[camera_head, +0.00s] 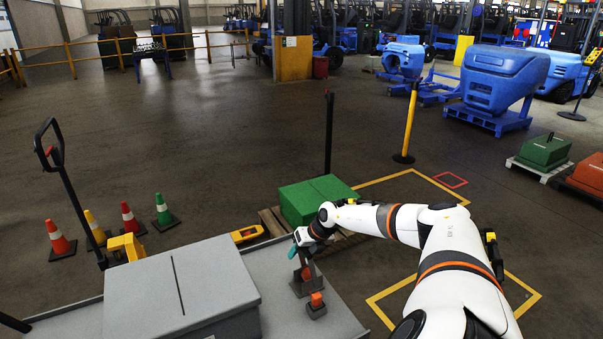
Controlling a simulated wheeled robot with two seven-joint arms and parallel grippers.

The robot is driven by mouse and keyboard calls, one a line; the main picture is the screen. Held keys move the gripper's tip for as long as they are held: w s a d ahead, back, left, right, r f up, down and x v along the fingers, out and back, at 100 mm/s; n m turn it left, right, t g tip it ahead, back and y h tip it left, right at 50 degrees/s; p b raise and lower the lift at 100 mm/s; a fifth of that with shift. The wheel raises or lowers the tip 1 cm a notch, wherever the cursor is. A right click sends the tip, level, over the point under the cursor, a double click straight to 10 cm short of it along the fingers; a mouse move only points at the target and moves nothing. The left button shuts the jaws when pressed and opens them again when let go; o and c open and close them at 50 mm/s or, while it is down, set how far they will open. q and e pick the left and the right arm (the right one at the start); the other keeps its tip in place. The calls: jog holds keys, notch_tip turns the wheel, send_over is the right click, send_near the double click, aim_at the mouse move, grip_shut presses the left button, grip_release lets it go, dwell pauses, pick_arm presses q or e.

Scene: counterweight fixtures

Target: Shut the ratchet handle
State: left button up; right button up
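My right arm comes in from the right edge. Its gripper (295,249), with teal fingertips, points down at the back of the grey worktop (336,316). Directly below it is a small dark fixture (305,286) with an orange upper part (305,272), likely the ratchet handle. The fingertips are very close to it; whether they touch, and whether the fingers are open, is too small to tell. A second small orange-topped block (317,302) sits just in front. My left gripper is not in view.
A large grey box (215,285) stands on the worktop left of the fixture. Traffic cones (131,219) and a hand truck (70,190) stand left.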

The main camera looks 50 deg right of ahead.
jog(key=b+v, duration=0.2)
jog(key=v, duration=1)
jog(key=shift+b, duration=0.3)
